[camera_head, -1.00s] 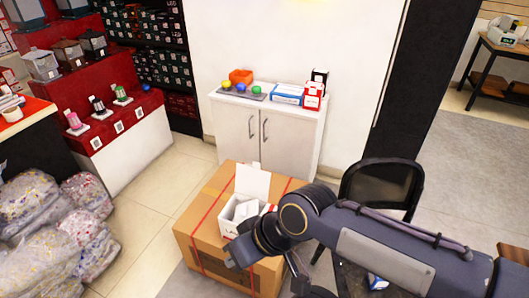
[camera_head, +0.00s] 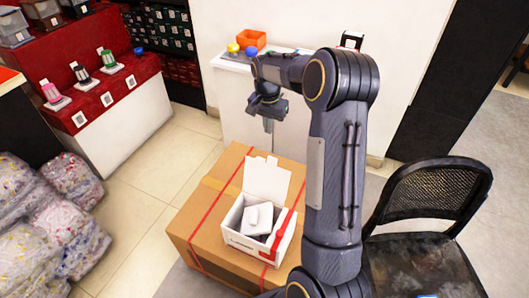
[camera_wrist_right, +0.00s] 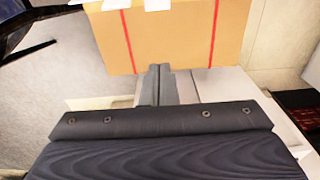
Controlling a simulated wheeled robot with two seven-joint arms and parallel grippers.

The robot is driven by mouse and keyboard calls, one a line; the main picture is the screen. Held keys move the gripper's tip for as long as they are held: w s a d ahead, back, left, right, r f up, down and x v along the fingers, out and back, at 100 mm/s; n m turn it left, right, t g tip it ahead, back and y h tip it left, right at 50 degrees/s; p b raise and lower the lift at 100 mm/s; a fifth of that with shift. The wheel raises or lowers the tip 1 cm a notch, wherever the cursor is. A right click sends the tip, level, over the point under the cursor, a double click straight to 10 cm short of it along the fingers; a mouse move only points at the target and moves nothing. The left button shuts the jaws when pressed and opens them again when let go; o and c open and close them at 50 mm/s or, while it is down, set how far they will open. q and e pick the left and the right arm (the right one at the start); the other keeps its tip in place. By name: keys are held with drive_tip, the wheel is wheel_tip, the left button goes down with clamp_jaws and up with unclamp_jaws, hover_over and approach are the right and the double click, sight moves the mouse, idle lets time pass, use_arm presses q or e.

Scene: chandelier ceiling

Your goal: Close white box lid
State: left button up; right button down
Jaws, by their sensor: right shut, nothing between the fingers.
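The white box (camera_head: 238,243) stands on a large cardboard carton, with its lid (camera_head: 267,178) open and raised at the far side. White items (camera_head: 256,219) lie inside it. My right gripper (camera_head: 268,126) is shut and empty, pointing down beyond the raised lid, in front of the white cabinet. It looks apart from the lid. In the right wrist view its closed fingers (camera_wrist_right: 160,72) point towards the carton; white pieces show at the top edge, too cropped to identify. My left gripper is not in view.
The cardboard carton (camera_head: 206,215) has red straps. A white cabinet (camera_head: 234,105) with small items on top stands behind it. A black chair (camera_head: 430,205) stands at the right. Wrapped bags (camera_head: 40,225) lie at the left, with clear tiled floor between.

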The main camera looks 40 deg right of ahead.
sight(267, 176)
wheel_tip(267, 176, down, 10)
drive_tip(key=b, duration=0.1)
drive_tip(key=shift+s+a+r, duration=0.2)
drive_tip(key=shift+s+a, duration=0.05)
drive_tip(key=shift+a, duration=0.25)
drive_tip(key=shift+s+a+r, duration=0.25)
drive_tip(key=shift+s+a, duration=0.05)
drive_tip(key=shift+a, duration=0.25)
drive_tip(key=shift+s+a+r, duration=0.2)
drive_tip(key=shift+s+a, duration=0.05)
drive_tip(key=shift+a, duration=0.25)
